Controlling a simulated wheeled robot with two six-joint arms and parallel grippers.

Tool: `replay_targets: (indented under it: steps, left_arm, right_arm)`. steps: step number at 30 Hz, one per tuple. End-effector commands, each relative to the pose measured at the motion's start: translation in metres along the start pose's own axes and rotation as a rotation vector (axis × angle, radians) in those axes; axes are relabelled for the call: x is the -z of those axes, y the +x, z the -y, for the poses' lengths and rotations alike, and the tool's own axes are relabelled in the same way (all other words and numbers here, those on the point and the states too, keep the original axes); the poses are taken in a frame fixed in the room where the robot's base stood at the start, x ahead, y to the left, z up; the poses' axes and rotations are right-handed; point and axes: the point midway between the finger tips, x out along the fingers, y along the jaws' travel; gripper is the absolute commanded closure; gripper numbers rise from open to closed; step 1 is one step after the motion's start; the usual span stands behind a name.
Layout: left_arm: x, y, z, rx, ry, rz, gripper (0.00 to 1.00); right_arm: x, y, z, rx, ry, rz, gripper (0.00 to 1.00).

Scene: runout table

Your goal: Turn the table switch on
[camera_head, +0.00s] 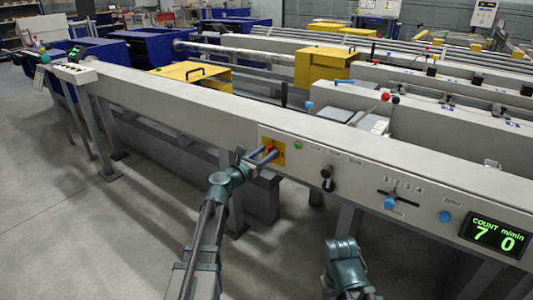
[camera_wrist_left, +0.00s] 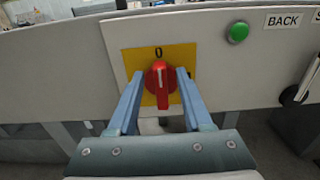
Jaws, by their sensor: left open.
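The table switch is a red rotary knob (camera_wrist_left: 160,84) on a yellow plate (camera_wrist_left: 181,54) set in the grey front panel. In the left wrist view its handle stands about upright, with its white line toward the "0" above it. My left gripper (camera_wrist_left: 157,92) is open, with one blue finger on each side of the knob. I cannot tell whether the fingers touch it. In the head view the left gripper (camera_head: 263,157) reaches the yellow plate (camera_head: 280,158) and partly covers it. My right arm's teal end shows at the bottom; its fingers cannot be made out.
A green button (camera_head: 298,145) is right of the plate, then a black lever (camera_head: 328,178), a slider with a blue knob (camera_head: 390,202) and a green counter display (camera_head: 494,235). The floor at left is open.

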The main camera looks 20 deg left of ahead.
Motion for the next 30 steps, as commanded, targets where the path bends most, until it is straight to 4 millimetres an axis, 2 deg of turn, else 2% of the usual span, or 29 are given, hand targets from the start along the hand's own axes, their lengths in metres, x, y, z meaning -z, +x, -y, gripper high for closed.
replay_targets:
  steps: [11, 18, 20, 30]
  left_arm:
    - [0.0000, 0.0049, 0.0005, 0.000, 0.000, 0.000, 0.50]
    - [0.0000, 0.0047, 0.0004, 0.000, 0.000, 0.000, 0.91]
    - [0.0000, 0.0047, 0.0004, 0.000, 0.000, 0.000, 1.00]
    - [0.0001, 0.0045, 0.0006, 0.000, 0.008, 0.000, 1.00]
  right_arm:
    - [0.0000, 0.0000, 0.0000, 0.000, 0.000, 0.000, 0.50]
    - [0.0000, 0.0000, 0.0000, 0.000, 0.000, 0.000, 0.50]
    - [0.0000, 0.0000, 0.0000, 0.000, 0.000, 0.000, 0.50]
    - [0.0000, 0.0001, 0.0000, 0.000, 0.000, 0.000, 0.50]
